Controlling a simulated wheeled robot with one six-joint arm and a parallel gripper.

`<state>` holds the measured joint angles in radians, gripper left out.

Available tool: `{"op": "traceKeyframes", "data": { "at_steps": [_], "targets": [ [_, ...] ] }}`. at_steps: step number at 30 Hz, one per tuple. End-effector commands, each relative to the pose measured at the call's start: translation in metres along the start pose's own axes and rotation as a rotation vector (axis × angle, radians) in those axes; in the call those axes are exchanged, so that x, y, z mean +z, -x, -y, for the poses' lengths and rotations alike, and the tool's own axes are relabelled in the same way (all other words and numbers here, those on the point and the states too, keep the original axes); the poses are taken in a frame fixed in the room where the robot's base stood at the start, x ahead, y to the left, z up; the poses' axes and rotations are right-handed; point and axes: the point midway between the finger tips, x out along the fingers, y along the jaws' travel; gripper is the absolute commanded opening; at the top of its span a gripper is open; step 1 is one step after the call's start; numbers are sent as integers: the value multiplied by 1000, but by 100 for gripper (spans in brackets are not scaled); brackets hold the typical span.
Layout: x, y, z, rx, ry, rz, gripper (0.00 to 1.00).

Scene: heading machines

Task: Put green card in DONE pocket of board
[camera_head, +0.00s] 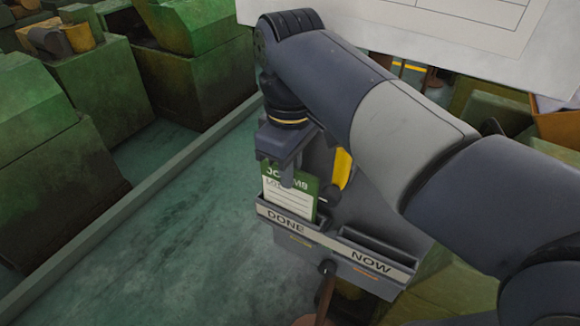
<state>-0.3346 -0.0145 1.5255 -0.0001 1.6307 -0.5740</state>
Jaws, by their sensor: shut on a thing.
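The green card (293,199) has a green top band with partly hidden white lettering and a white lined lower part. It stands upright at the board's DONE pocket (285,222), with its lower edge hidden behind the pocket's front wall. I cannot tell how deep it sits. My gripper (287,175) points down above the pocket and is shut on the card's upper part. The grey board (376,225) also carries a NOW pocket (371,263) to the right, which looks empty.
My arm crosses the right half and hides part of the board. Green machines (55,165) stand at the left, behind a low curb (140,197). A large white sheet (440,25) hangs at the top right. The floor (190,265) left of the board is clear.

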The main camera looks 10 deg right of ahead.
Motion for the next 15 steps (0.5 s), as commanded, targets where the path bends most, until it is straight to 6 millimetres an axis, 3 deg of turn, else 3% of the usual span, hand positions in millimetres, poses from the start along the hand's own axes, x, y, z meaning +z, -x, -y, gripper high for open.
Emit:
{"op": "traceKeyframes", "data": {
  "at_steps": [15],
  "targets": [
    [0,-10,0,-2,0,2,0]
  ]
}}
